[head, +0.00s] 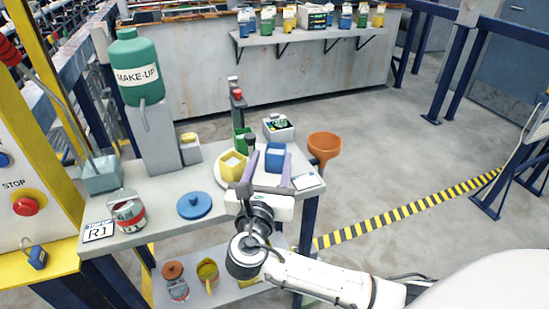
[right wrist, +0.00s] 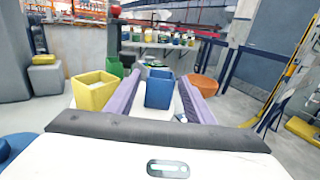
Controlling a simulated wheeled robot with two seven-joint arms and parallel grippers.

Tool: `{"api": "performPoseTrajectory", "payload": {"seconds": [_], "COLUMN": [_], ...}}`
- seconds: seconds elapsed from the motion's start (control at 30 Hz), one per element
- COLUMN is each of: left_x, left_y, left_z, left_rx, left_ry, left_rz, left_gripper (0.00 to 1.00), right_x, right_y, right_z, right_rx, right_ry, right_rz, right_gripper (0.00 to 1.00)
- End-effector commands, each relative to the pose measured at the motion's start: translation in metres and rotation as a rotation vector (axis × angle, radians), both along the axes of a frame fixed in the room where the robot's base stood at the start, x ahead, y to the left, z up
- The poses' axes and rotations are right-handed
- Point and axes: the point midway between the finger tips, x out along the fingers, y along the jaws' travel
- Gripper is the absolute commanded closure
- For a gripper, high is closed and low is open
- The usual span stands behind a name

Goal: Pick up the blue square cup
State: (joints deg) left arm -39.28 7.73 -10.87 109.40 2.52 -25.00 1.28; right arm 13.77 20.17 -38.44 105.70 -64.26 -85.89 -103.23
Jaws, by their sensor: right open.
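The blue square cup (head: 275,158) stands upright on a round white plate (head: 223,173) on the bench. In the right wrist view the blue cup (right wrist: 159,90) shows between two purple fingers. My right gripper (head: 267,168) is open, with one finger on each side of the cup. I see gaps on both sides in the right wrist view, so the fingers (right wrist: 159,98) do not look closed on it. My left gripper is not in view.
A yellow square cup (head: 233,167) stands close left of the left finger. A green cup (head: 243,139) is behind, and an orange funnel-like bowl (head: 324,145) is at the bench's right edge.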

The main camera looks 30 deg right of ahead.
Motion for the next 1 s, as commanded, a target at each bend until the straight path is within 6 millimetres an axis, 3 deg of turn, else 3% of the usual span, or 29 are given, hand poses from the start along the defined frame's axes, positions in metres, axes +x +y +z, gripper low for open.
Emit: {"api": "performPoseTrajectory", "payload": {"seconds": [0.4, 0.7, 0.9, 1.0], "left_x": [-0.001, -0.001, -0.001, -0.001], "left_y": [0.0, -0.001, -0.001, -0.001], "left_z": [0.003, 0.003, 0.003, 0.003], "left_rx": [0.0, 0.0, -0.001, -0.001], "left_ry": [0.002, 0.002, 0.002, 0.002], "left_rz": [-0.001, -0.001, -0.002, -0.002], "left_gripper": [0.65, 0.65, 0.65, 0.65], "right_x": [0.034, 0.038, 0.037, 0.038], "right_y": [-0.037, -0.04, -0.04, -0.04], "right_z": [-0.001, -0.002, -0.002, -0.002], "right_rx": [0.0, 0.004, 0.004, 0.003], "right_ry": [0.0, 0.001, 0.001, 0.0], "right_rz": [-0.001, 0.002, 0.001, 0.001], "right_gripper": [0.52, 0.52, 0.85, 0.85]}}
